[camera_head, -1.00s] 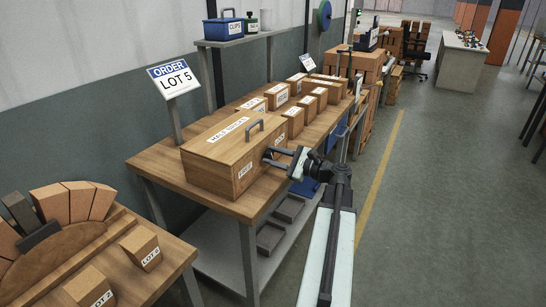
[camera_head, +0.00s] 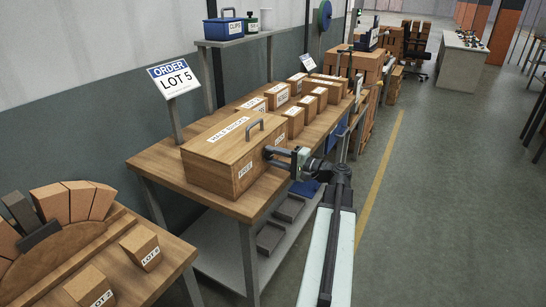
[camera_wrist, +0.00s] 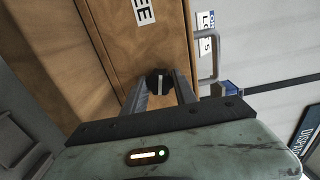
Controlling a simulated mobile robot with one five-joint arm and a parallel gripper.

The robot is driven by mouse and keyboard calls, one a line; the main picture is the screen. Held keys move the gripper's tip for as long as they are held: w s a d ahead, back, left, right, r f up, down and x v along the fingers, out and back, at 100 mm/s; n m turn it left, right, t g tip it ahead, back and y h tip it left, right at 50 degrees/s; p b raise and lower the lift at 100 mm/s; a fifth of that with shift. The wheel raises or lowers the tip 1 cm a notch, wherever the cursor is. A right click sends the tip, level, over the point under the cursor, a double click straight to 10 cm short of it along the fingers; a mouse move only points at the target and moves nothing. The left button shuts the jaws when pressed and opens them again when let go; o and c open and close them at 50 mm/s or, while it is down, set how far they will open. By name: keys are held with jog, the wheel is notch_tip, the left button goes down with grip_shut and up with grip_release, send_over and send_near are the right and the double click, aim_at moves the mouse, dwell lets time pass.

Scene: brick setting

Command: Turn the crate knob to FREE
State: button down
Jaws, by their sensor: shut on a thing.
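The wooden crate (camera_head: 215,165) stands on the near workbench with a grey handle on its lid. A FREE label (camera_head: 246,169) is on its end face; in the wrist view only the letters EE of a label (camera_wrist: 143,12) show, at the top. The black crate knob (camera_wrist: 159,80) sits on this face, with a pale line running roughly up and down the wrist picture. I cannot tell which end of the line points. My gripper (camera_wrist: 163,88) is shut on the knob, one finger on each side. In the head view my gripper (camera_head: 272,155) reaches the crate's face from the right and hides the knob.
Several small cartons (camera_head: 294,121) stand behind the crate on the bench. An ORDER LOT 5 sign (camera_head: 174,77) rises at the bench's back edge. A lower shelf (camera_head: 225,255) holds grey trays.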

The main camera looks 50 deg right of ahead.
jog(key=shift+f+n, duration=0.1)
jog(key=shift+n, duration=1)
jog(key=c, duration=1)
grip_release()
jog(key=v, duration=0.8)
jog(key=shift+a, duration=0.1)
